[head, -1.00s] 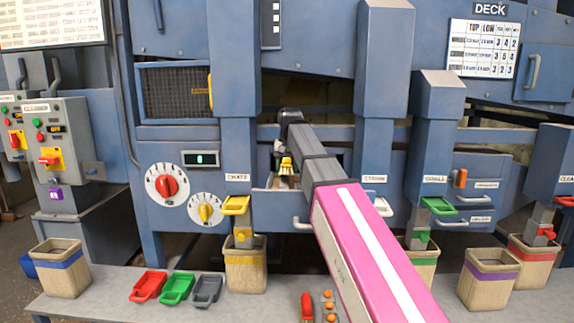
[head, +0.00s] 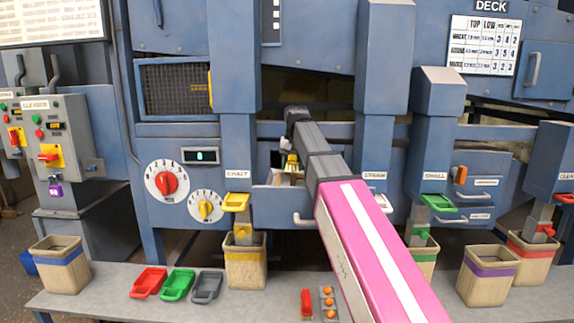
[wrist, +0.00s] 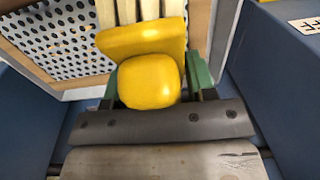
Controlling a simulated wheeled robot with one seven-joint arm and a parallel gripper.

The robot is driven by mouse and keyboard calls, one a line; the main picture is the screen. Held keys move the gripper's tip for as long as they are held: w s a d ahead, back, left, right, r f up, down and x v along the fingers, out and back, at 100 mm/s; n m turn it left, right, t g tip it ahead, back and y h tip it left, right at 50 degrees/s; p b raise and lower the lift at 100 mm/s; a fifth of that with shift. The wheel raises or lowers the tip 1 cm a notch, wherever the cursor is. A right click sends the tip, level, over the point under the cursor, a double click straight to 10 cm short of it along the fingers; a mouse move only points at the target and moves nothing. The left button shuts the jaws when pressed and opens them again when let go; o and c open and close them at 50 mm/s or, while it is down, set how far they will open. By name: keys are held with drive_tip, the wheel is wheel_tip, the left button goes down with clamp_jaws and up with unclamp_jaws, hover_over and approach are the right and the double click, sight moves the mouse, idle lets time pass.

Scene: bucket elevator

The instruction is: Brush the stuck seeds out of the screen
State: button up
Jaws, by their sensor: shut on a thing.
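My gripper (wrist: 152,88) is shut on a yellow-handled brush (wrist: 150,80), its green fingers on either side of the handle. Pale bristles (wrist: 140,10) show at the top of the wrist view. The perforated screen (wrist: 65,40) lies at the left in that view, in a pale frame, with the brush over or beside it; contact cannot be told. In the head view the yellow brush (head: 292,163) shows small at the open drawer-like bay in the blue machine, and my arm hides much of that bay. Stuck seeds cannot be made out.
Blue machine posts (head: 237,100) stand either side of the bay. A wooden bin (head: 246,262) stands under a yellow chute. Red, green and grey trays (head: 177,286) lie on the bench. A red-handled tool (head: 306,304) and a grey holder with orange balls (head: 328,302) lie near my arm.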

drive_tip(key=shift+o, duration=0.3)
drive_tip(key=shift+s+d+f, duration=0.25)
drive_tip(key=shift+d+f, duration=0.05)
drive_tip(key=shift+d, duration=0.6)
drive_tip(key=shift+s+d+f, duration=0.25)
drive_tip(key=shift+d+f, duration=0.1)
drive_tip(key=shift+d, duration=0.6)
drive_tip(key=shift+s+d+f, duration=0.25)
drive_tip(key=shift+d+f, duration=0.05)
drive_tip(key=shift+d, duration=0.6)
drive_tip(key=shift+w+d+f, duration=0.1)
drive_tip(key=shift+d, duration=0.25)
drive_tip(key=shift+c, duration=0.3)
drive_tip(key=shift+w+d+r, duration=0.15)
drive_tip(key=shift+d+r, duration=0.05)
drive_tip(key=shift+d, duration=0.35)
drive_tip(key=shift+w+d+r, duration=0.1)
drive_tip(key=shift+d+r, duration=0.05)
drive_tip(key=shift+d, duration=0.4)
